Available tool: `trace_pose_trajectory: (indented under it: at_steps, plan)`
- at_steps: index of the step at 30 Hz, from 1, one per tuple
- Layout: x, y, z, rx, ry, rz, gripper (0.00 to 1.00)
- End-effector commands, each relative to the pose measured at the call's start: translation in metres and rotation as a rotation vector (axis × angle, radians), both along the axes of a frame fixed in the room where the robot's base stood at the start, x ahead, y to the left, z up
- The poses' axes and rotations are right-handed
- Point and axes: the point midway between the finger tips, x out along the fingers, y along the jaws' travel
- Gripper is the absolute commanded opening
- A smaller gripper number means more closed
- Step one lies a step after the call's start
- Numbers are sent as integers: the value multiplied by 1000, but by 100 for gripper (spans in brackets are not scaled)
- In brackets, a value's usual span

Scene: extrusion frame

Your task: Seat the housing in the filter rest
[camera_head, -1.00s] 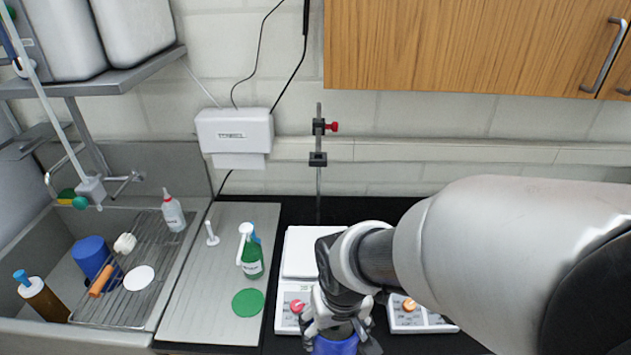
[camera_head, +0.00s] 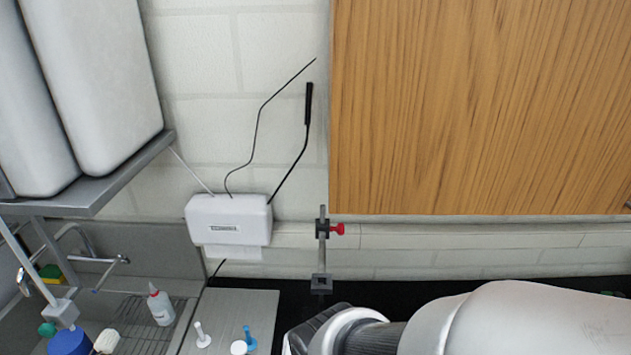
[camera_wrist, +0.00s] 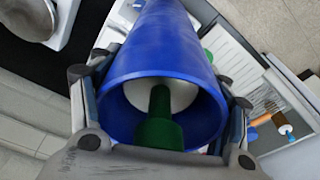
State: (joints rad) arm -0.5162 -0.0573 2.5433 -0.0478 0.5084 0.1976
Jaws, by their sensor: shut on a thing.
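A blue hollow cylinder (camera_wrist: 155,50), which I take to be the housing, fills the middle of the wrist view with its open end towards the camera. Inside its mouth show a pale round face (camera_wrist: 178,92) and a dark green stem-like part (camera_wrist: 158,128); I cannot tell whether they belong to it. My gripper (camera_wrist: 163,100) is shut on the blue cylinder, with a finger on either side. In the head view the gripper's fingers and the held cylinder are below the picture. I cannot make out the filter rest in either view.
A clamp stand with a red knob (camera_head: 338,229) stands by the wall, left of my arm. A grey draining board (camera_head: 235,310) with small white and blue upright pieces lies beside the sink. A wooden cabinet (camera_head: 480,110) hangs above. A white wall box (camera_head: 228,222) has cables.

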Motion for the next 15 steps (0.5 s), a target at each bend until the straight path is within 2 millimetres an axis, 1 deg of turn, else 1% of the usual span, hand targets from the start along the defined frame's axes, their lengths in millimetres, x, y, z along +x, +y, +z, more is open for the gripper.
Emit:
trace_pose_trajectory:
  at_steps: [1,6,11,15]
  plan:
    - [3,-1,4,0,1,-2,5]
    - [11,-2,2,0,0,-1,5]
    - [32,-2,0,0,-2,-3,5]
    - [54,-3,0,1,-2,-3,5]
